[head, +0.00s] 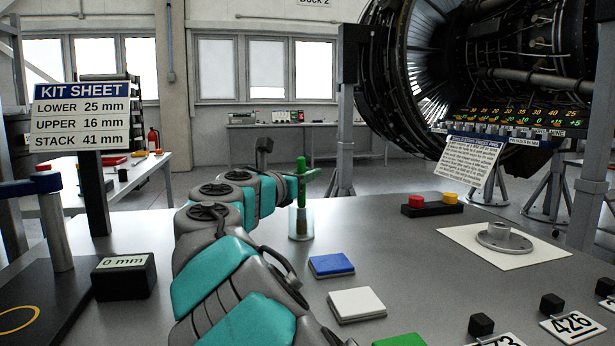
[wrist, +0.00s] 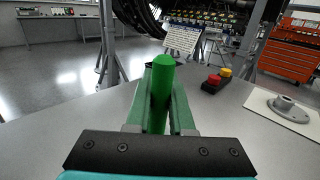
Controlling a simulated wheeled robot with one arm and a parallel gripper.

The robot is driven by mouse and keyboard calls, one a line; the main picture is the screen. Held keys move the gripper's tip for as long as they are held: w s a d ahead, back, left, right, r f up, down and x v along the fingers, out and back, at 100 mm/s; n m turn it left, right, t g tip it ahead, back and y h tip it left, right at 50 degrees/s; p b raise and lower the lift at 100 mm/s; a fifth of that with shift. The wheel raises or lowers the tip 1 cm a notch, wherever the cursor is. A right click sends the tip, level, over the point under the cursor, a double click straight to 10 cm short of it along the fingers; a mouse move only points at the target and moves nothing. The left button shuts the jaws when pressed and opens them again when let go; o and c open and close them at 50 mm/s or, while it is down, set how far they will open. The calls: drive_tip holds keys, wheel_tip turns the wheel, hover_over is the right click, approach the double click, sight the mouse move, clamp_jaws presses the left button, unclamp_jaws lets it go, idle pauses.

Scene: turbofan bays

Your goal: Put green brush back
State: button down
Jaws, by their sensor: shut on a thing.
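The green brush (head: 301,190) stands upright, its rounded top also showing close up in the wrist view (wrist: 163,80). My gripper (head: 306,174) is shut on the brush's upper part, its green fingers on either side of it in the wrist view (wrist: 162,115). A clear jar (head: 301,228) stands on the grey table directly below. The brush's lower end appears to be inside the jar's mouth; I cannot tell whether it touches the bottom.
Blue (head: 331,264), white (head: 357,304) and green (head: 400,340) pads lie right of my arm. A red and yellow button box (head: 432,205) and a flanged part on a white sheet (head: 503,238) are farther right. A 0 mm block (head: 124,276) is at left.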

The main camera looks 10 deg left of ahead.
drive_tip(key=c, duration=0.8)
unclamp_jaws()
drive_tip(key=v, duration=1.2)
